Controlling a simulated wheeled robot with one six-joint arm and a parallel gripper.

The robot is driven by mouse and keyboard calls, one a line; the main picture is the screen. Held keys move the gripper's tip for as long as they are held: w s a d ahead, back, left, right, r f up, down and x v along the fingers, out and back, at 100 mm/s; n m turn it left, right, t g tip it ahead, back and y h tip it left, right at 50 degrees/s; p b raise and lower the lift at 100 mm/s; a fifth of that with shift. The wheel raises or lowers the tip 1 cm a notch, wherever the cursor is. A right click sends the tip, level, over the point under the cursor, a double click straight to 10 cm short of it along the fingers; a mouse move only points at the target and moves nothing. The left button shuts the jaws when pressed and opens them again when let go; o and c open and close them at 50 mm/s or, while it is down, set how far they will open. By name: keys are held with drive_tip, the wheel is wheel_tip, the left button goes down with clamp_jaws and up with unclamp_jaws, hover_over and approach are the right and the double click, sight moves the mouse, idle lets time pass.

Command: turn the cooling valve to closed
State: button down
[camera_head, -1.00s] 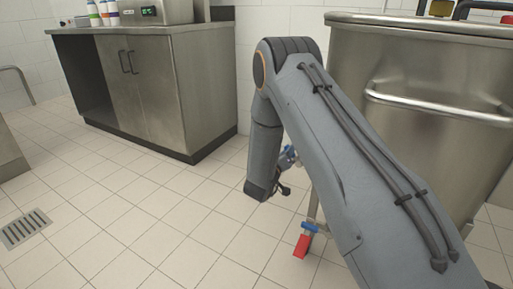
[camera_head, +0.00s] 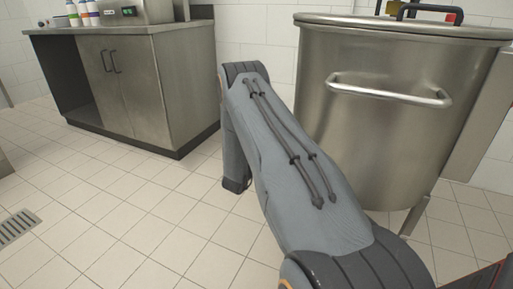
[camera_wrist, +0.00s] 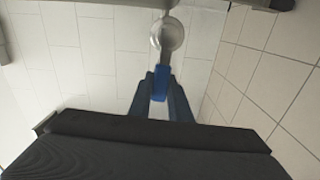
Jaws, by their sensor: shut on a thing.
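A blue valve handle (camera_wrist: 161,75) is in the middle of the wrist view, pointing toward the camera from a round metal valve body (camera_wrist: 167,34). My gripper (camera_wrist: 160,91) is shut on this handle, with one blue-grey finger on each side of it. The handle's turned position, open or closed, cannot be told from this view. In the head view my arm hides the gripper and the valve.
A large steel tank (camera_head: 390,120) with a horizontal rail handle (camera_head: 388,91) stands behind my arm on the right. A steel cabinet (camera_head: 150,90) stands at the left back. A floor drain (camera_head: 17,226) lies at the left edge. Tiled floor between is clear.

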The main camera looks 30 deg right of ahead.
drive_tip(key=shift+f+n, duration=0.2)
drive_tip(key=shift+n, duration=0.1)
idle(0.4)
drive_tip(key=c, duration=1.6)
unclamp_jaws()
drive_tip(key=shift+c, duration=0.2)
drive_tip(key=p+v, duration=0.2)
drive_tip(key=v, duration=0.5)
drive_tip(key=shift+s+a, duration=0.15)
drive_tip(key=shift+a, duration=0.2)
